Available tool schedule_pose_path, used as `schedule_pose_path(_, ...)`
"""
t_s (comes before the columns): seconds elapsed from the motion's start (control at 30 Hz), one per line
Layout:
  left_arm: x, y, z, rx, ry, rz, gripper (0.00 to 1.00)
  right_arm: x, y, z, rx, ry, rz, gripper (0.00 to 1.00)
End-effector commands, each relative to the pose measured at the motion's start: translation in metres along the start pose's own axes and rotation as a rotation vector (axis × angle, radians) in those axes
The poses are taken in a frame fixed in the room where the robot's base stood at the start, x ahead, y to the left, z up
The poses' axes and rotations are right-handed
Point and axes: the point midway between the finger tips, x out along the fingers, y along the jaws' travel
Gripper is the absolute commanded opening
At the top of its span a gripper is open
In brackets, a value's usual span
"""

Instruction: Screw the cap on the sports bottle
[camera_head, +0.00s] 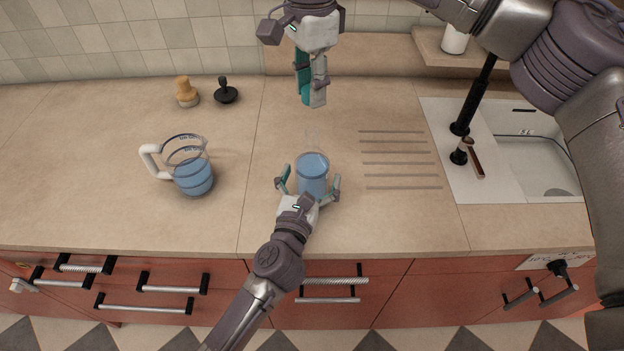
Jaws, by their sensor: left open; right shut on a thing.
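The sports bottle (312,172) is clear and part filled with blue liquid. It stands upright on the counter, with its clear narrow upper part showing and no cap visible on it. My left gripper (308,188) is open, with its teal-padded fingers on either side of the bottle's lower part. My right gripper (311,100) points down, above and behind the bottle and apart from it. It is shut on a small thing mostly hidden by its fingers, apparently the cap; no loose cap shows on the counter.
A measuring jug (192,178) with blue liquid stands on the left. An orange-topped stopper (186,92) and a black knob-shaped tool (225,93) stand behind it. Drain grooves (400,163), a black faucet (472,105) and a sink (545,165) lie on the right.

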Motion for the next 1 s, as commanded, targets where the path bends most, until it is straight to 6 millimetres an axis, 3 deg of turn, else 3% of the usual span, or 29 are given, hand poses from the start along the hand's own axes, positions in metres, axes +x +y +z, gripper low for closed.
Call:
schedule_pose_path(0.1,0.000,0.000,0.000,0.000,0.000,0.000,0.98,0.000,0.000,0.000,0.000,0.000,0.000,0.23)
schedule_pose_path(0.63,0.000,0.000,0.000,0.000,0.000,0.000,0.10,0.000,0.000,0.000,0.000,0.000,0.000,0.23)
schedule_pose_path(0.77,0.000,0.000,0.000,0.001,-0.001,0.000,0.09,0.006,0.000,0.000,-0.001,-0.001,0.002,0.23)
schedule_pose_path(1.0,0.000,0.000,0.000,0.001,-0.001,0.000,0.09,0.041,0.000,0.000,0.000,-0.001,0.001,0.23)
